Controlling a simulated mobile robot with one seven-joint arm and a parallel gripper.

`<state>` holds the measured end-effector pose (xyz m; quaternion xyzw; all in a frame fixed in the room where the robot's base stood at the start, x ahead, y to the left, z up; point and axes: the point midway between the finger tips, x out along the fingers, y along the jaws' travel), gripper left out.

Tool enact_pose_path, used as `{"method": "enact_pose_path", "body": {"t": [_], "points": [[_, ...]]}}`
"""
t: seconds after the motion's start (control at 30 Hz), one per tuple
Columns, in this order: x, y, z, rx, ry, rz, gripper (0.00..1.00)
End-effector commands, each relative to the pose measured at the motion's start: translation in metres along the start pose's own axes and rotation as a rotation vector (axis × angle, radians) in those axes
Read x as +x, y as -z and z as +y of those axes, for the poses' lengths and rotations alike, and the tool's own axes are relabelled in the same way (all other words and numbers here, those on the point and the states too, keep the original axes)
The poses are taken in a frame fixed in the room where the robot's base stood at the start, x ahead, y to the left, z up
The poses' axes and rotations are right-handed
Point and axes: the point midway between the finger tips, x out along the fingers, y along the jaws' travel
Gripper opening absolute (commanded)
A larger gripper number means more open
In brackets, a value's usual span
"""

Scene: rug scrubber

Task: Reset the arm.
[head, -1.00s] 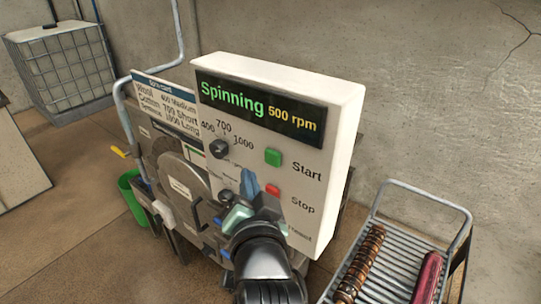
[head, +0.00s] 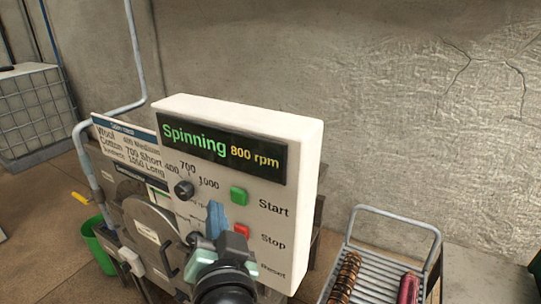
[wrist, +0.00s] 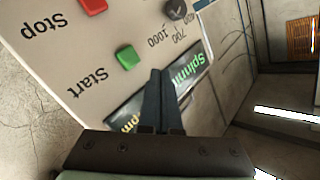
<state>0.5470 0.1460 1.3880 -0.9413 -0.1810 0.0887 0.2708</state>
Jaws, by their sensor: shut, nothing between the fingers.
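My gripper (wrist: 160,80) is shut and empty, its two dark fingers together in front of the control panel in the wrist view. In the head view my gripper (head: 216,216) is before the lower part of the panel, and my wrist hides some of it. The white control panel (head: 310,180) has a display (head: 225,146) reading "Spinning 800 rpm". It carries a black speed dial (head: 184,190), a green Start button (head: 239,195) and a red Stop button (head: 241,231). In the wrist view the panel appears upside down, with Start (wrist: 127,57) left of the fingers. I cannot tell whether the fingertips touch the panel.
A rack (head: 385,222) with rolled rugs (head: 345,278) stands at the right. A card (head: 125,143) listing wool, cotton and synthetic settings is left of the panel. A green bucket (head: 101,250) sits on the floor at left. A caged white tank (head: 35,110) stands behind.

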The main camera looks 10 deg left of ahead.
Motion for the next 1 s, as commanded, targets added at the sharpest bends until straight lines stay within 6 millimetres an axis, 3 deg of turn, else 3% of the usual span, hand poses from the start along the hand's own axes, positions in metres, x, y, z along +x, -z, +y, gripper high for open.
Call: {"method": "enact_pose_path", "body": {"t": [0.1, 0.2, 0.3, 0.4, 0.5, 0.6, 1.0], "points": [[-0.015, 0.068, -0.005, -0.149, 0.011, 0.212, 0.00], [-0.044, 0.134, -0.017, -0.305, 0.000, 0.425, 0.00], [-0.084, 0.188, -0.030, -0.448, -0.032, 0.625, 0.00], [-0.124, 0.226, -0.042, -0.563, -0.070, 0.788, 0.00], [-0.154, 0.247, -0.052, -0.638, -0.105, 0.897, 0.00], [-0.170, 0.258, -0.057, -0.677, -0.126, 0.953, 0.00], [-0.174, 0.261, -0.059, -0.686, -0.131, 0.964, 0.00]]}}
